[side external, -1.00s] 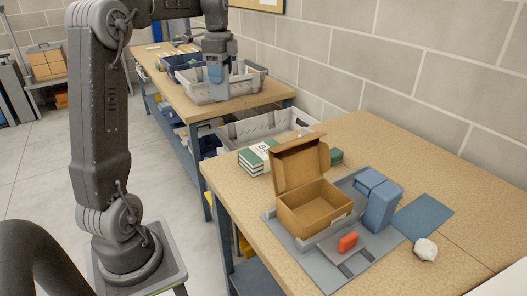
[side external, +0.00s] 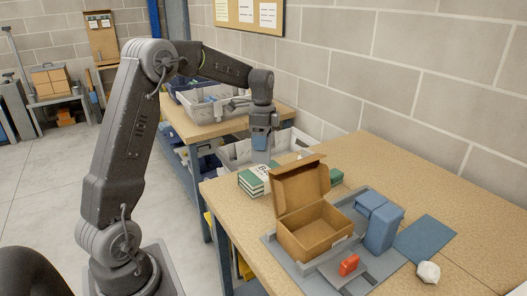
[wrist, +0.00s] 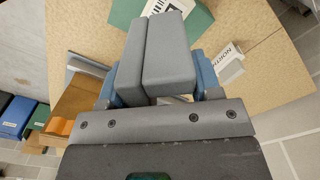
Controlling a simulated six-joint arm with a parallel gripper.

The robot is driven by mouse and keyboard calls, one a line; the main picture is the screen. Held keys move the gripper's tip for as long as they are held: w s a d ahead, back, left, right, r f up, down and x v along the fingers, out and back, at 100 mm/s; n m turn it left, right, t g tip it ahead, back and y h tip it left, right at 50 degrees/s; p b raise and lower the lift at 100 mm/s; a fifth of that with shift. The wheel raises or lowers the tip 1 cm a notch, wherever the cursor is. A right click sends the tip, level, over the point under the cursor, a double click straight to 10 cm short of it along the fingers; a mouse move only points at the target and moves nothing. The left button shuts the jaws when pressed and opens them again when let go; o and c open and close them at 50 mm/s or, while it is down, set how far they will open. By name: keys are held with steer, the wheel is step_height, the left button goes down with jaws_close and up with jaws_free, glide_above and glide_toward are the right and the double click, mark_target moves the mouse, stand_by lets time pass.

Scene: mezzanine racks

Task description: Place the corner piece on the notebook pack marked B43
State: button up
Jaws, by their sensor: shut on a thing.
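The notebook pack (side external: 252,184) is a green stack with a white label on the right-hand table; a "B" shows and the rest is unreadable. My gripper (side external: 262,148) hangs pointing down, above and close to that pack in the side view, with air between them. In the wrist view its blue jaws (wrist: 157,88) are shut on a grey, two-sided piece, which I take as the corner piece (wrist: 168,55). A green labelled pack (wrist: 120,12) shows beyond its far end, partly hidden. In the side view the held piece is hard to make out.
An open cardboard box (side external: 316,232) stands right of the pack, its lid raised. A grey tote (side external: 232,153) lies behind.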

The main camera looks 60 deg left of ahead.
steer(key=shift+w+d+f, duration=0.1)
steer(key=shift+w+f, duration=0.05)
steer(key=shift+f, duration=1.95)
steer(key=shift+f, duration=0.15)
steer(key=o, duration=0.9)
step_height(320, 180, up, 11)
steer(key=s+d+r+n+t, duration=0.1)
steer(key=s+d+r, duration=0.1)
steer(key=d, duration=0.2)
steer(key=s+d+r+n, duration=0.1)
steer(key=s+d+r, duration=0.1)
steer(key=d+r, duration=0.15)
steer(key=s+d+f+n+t, duration=0.1)
steer(key=s+d+n, duration=0.1)
steer(key=s+d, duration=0.3)
steer(key=s+d+f+n+t, duration=0.2)
steer(key=s+d, duration=0.3)
steer(key=s, duration=0.3)
steer(key=s+d+f+n+t, duration=0.1)
steer(key=s+d+f+n, duration=0.1)
steer(key=s+d, duration=0.3)
steer(key=shift+s+d+n+t, duration=0.25)
steer(key=shift+s+n, duration=0.25)
steer(key=shift+s, duration=0.35)
